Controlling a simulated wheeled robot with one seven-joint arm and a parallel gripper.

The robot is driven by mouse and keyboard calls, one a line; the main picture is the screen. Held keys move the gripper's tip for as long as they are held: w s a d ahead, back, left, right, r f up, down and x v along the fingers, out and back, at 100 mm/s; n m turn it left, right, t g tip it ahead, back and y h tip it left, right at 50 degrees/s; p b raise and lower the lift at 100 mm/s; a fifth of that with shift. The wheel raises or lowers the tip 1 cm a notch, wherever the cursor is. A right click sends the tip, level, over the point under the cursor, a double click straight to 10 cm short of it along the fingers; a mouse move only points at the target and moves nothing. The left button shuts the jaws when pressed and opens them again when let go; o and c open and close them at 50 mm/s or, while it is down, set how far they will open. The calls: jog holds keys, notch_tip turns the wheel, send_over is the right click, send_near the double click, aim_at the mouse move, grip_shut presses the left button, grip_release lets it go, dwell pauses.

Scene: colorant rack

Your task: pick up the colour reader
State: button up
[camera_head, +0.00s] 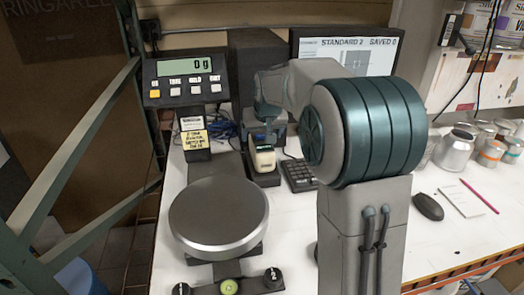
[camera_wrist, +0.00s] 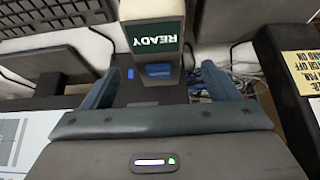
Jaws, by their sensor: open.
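The colour reader (camera_head: 264,160) is a small cream device with a dark screen, standing in a dark cradle (camera_head: 266,179) on the white table, behind the round scale pan. In the wrist view the reader (camera_wrist: 152,12) shows at the top, its green screen reading READY upside down. My gripper (camera_wrist: 160,70) is open, with one teal finger on each side of the reader's line. No contact shows between fingers and reader. In the head view my gripper (camera_head: 266,124) is just above and behind the reader, partly hidden by my arm.
A scale pan (camera_head: 219,215) stands in front, with its display (camera_head: 187,79) reading 0 g at left. A keypad (camera_head: 299,175) sits right of the cradle. A monitor (camera_head: 345,50) stands behind. A mouse (camera_head: 428,206) and several cans (camera_head: 455,150) are at right. Blue cables lie behind.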

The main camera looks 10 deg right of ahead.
aim_at(262, 139)
jog(key=shift+p+x, duration=0.5)
jog(key=shift+x, duration=2.6)
jog(key=shift+s+d+f, duration=0.1)
jog(key=shift+s, duration=0.05)
jog(key=c, duration=1.5)
